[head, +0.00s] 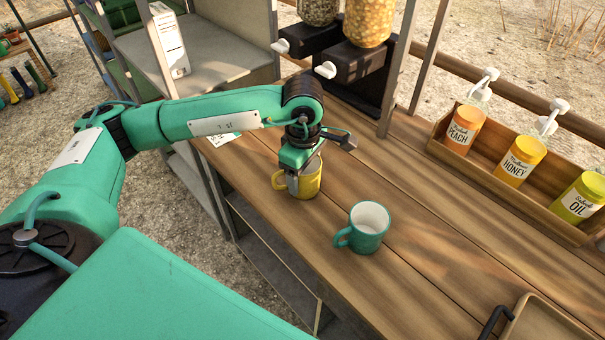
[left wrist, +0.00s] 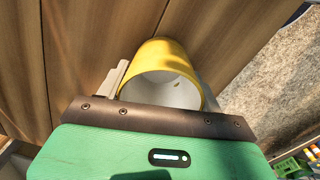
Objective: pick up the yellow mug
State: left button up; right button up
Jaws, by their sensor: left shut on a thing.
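The yellow mug (head: 311,180) stands on the wooden counter in the head view, its handle toward the left. My left gripper (head: 294,183) comes down over it from above and is shut on it. In the left wrist view the mug (left wrist: 165,54) shows its yellow outside and pale inside, with a light finger on either side of it, and the gripper (left wrist: 160,92) covers its near part. I cannot tell whether the mug's base touches the counter. My right gripper is not in view.
A teal mug (head: 364,229) stands on the counter (head: 420,215) to the right of the yellow mug. A wooden box (head: 480,172) holds peach, honey and oil bottles. Dispensers (head: 355,65) stand at the back. A tray (head: 550,322) lies at the lower right.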

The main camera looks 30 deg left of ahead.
pick_arm(q)
notch_tip(320, 180, up, 30)
jog(key=p, duration=1)
notch_tip(320, 180, down, 18)
jog(key=d+m, duration=0.2)
jog(key=m, duration=1.5)
jog(key=shift+w+d, duration=0.3)
jog(key=shift+d, duration=0.05)
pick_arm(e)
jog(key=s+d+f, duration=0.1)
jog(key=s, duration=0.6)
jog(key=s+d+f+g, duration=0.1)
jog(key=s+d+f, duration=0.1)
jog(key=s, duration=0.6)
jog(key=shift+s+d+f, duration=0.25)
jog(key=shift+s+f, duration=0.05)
pick_arm(q)
jog(key=shift+r, duration=0.15)
